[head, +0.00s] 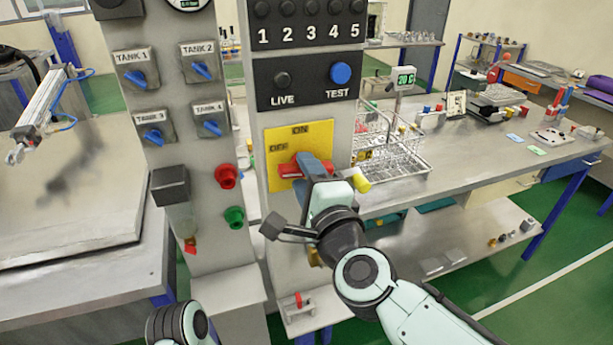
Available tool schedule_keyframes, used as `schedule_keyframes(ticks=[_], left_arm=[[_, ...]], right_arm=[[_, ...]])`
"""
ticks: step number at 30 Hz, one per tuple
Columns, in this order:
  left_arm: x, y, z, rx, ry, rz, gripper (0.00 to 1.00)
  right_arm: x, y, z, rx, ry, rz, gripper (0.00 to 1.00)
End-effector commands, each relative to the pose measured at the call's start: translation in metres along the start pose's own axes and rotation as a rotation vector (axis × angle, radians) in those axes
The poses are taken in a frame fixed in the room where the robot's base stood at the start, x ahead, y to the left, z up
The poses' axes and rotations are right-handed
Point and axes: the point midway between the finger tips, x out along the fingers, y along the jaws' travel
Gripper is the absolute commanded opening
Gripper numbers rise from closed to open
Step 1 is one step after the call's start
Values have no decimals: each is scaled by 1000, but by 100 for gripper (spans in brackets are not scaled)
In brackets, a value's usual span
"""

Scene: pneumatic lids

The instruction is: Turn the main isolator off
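The main isolator is a yellow plate (318,134) on the grey panel, marked ON at the top and OFF at the left. Its red handle (289,170) lies roughly level across the plate, with its left end just below the OFF mark. My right gripper (312,166) is at the handle, its blue-grey fingers in front of the handle's middle. The fingers hide that part, so I cannot tell whether they are closed on it. My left gripper is not in view; only part of my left arm shows at the bottom.
Above the isolator are the LIVE lamp (282,80) and blue TEST button (340,74). To the left, a second panel carries blue tank switches (136,76), a red knob (225,176) and a green knob (234,217). A wire basket (400,160) stands on the right bench.

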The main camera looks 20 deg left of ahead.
Motion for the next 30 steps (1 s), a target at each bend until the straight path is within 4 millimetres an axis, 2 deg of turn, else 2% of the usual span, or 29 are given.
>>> schedule_keyframes(ticks=[1,3,4,9,15,22,23,24,25,30], left_arm=[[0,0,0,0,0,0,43],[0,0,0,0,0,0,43],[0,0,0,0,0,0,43],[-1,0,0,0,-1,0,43],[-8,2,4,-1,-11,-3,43],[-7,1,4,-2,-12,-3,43],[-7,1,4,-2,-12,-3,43],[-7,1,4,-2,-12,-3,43],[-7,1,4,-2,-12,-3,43],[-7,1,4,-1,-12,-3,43]], right_arm=[[0,0,0,0,0,0,27],[0,0,0,0,0,0,4],[0,0,0,0,0,0,0],[0,0,0,-15,1,0,0],[0,0,-1,-163,2,1,0],[0,1,0,-173,1,-1,0],[0,1,0,-173,1,-1,28],[0,1,0,-173,1,-1,41],[0,1,0,-172,1,-1,47],[0,1,0,-171,0,0,47]])
